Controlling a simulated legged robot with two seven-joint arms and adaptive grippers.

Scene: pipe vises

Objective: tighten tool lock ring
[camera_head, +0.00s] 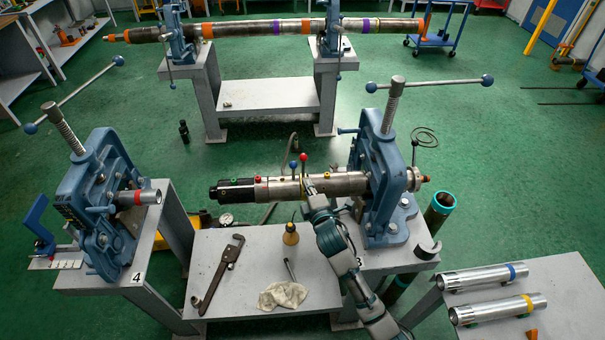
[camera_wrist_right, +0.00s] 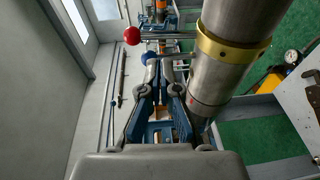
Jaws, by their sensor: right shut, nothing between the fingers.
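The grey cylindrical tool (camera_head: 340,184) lies horizontal, its right part in the blue right vise (camera_head: 383,180) and its black end (camera_head: 232,188) pointing left. A red-knobbed lever (camera_head: 303,158) and a blue-knobbed lever (camera_head: 293,166) stand up from it. In the wrist view a gold ring (camera_wrist_right: 232,52) encircles the tool, with the red knob (camera_wrist_right: 132,35) and blue knob (camera_wrist_right: 146,57) to its left. My right gripper (camera_head: 309,186) is at the tool's near side, beside the levers; its fingers (camera_wrist_right: 159,82) are shut and empty. Whether they touch a lever is unclear. My left gripper is out of view.
A second vise (camera_head: 100,195) stands on the left. Silver tubes (camera_head: 482,276) lie on the right table. Behind, another long pipe (camera_head: 255,29) rests in vises.

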